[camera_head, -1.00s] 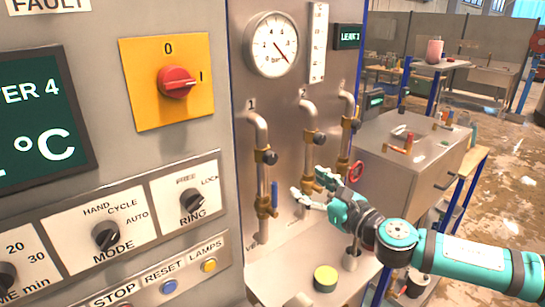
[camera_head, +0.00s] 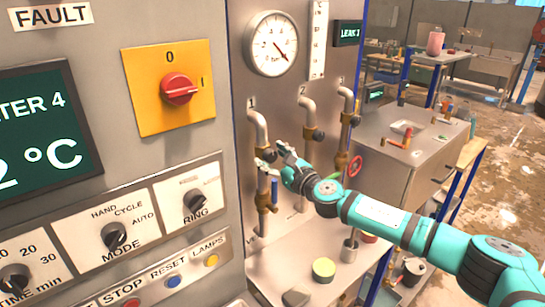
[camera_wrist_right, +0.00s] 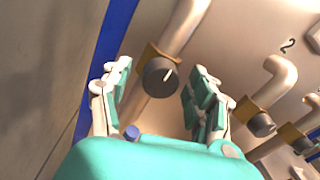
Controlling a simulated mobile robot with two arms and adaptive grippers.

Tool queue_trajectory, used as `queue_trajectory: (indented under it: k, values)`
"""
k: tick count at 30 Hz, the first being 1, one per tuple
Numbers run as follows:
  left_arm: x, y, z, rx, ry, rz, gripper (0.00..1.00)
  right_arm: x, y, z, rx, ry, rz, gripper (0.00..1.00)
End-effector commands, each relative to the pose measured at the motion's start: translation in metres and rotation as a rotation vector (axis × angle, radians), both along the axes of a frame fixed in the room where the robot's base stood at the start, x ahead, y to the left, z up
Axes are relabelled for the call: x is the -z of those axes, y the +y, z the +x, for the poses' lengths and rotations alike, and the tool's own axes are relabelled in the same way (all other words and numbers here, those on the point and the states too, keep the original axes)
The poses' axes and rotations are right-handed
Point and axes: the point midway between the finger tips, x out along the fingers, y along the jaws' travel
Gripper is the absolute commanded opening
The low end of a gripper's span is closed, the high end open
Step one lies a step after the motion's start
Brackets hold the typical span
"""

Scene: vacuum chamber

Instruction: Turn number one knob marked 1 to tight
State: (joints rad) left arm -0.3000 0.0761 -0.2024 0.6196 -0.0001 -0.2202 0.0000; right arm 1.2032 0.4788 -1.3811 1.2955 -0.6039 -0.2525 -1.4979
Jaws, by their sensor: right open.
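The number one knob (camera_wrist_right: 160,76) is dark and round with a pale pointer line, on a brass fitting of the bent pipe under the mark 1 (camera_head: 251,103). In the wrist view it sits between the spread fingers of my right gripper (camera_wrist_right: 157,88), with a gap on both sides. In the head view my right gripper (camera_head: 273,157) is open at this knob and partly hides it. I cannot tell the depth between fingertips and knob. The pointer tilts up and to the right in the wrist view. My left gripper is not in view.
Pipe 2 with its own dark knob (camera_wrist_right: 261,124) stands close to the right, with a third pipe (camera_head: 346,105) beyond. A blue lever (camera_head: 274,192) is below the knob. A red handwheel (camera_head: 355,166) is at the right.

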Motion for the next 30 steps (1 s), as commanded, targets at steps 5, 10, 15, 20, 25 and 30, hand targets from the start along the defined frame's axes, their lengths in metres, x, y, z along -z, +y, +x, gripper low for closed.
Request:
queue_trajectory:
  k: [5,10,15,20,25,30]
  values:
    - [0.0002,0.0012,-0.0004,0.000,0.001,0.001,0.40,0.0001,-0.0001,-0.0001,0.000,0.000,0.000,0.60]
    - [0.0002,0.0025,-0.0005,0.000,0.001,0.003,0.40,0.0001,-0.0001,-0.0003,0.000,0.000,0.000,0.39]
    - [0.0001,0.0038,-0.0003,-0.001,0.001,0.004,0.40,0.0000,-0.0002,-0.0003,0.000,0.000,0.000,0.17]
    - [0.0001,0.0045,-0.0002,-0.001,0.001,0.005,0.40,-0.0001,-0.0002,-0.0002,0.000,0.001,0.001,0.05]
    - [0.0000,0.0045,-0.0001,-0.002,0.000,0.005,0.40,-0.0002,-0.0002,-0.0002,0.000,0.011,0.016,0.05]
    - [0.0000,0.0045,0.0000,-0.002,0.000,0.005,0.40,-0.0006,-0.0001,-0.0003,-0.001,0.048,0.068,0.05]
